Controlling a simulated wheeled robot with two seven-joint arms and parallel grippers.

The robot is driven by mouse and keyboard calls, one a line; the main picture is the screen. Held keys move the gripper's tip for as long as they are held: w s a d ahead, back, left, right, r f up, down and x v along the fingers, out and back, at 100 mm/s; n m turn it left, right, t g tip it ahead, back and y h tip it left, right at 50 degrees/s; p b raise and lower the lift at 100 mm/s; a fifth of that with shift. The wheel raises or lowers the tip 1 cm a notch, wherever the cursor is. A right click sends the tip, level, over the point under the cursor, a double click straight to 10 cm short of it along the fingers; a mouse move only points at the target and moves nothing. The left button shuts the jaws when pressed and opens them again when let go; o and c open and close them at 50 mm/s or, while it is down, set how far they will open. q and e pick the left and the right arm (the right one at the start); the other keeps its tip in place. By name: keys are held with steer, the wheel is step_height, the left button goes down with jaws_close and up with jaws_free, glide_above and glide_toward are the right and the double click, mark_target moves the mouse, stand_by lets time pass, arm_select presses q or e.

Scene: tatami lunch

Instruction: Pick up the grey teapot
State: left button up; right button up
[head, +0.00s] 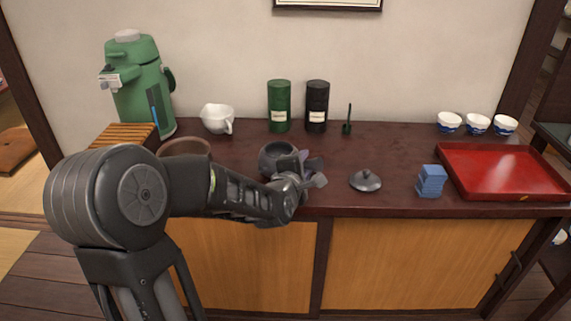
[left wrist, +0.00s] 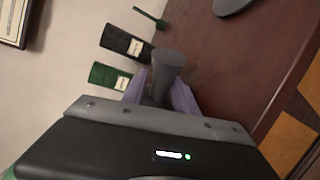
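The grey teapot (head: 272,157) stands on the dark counter near its front edge, its open top showing. Its grey handle sticks out between my left gripper's fingers in the left wrist view (left wrist: 167,62). My left gripper (head: 307,168) is at the teapot's right side. Its purple fingers (left wrist: 160,95) lie close against both sides of the handle and look shut on it. The arm and gripper hide part of the teapot's front and right side. The grey lid (head: 365,181) lies apart on the counter to the right. My right gripper is not in view.
A brown round bowl (head: 186,147) is left of the teapot, partly behind my arm. A white pitcher (head: 216,118), green canister (head: 279,106) and black canister (head: 317,106) stand behind. Blue stacked pieces (head: 431,181) and a red tray (head: 500,170) are to the right.

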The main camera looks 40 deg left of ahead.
arm_select(q)
steer(key=x, duration=0.3)
steer(key=shift+w+f, duration=0.1)
steer(key=shift+w, duration=0.05)
steer(key=shift+c, duration=0.5)
jaws_close()
stand_by(1.1)
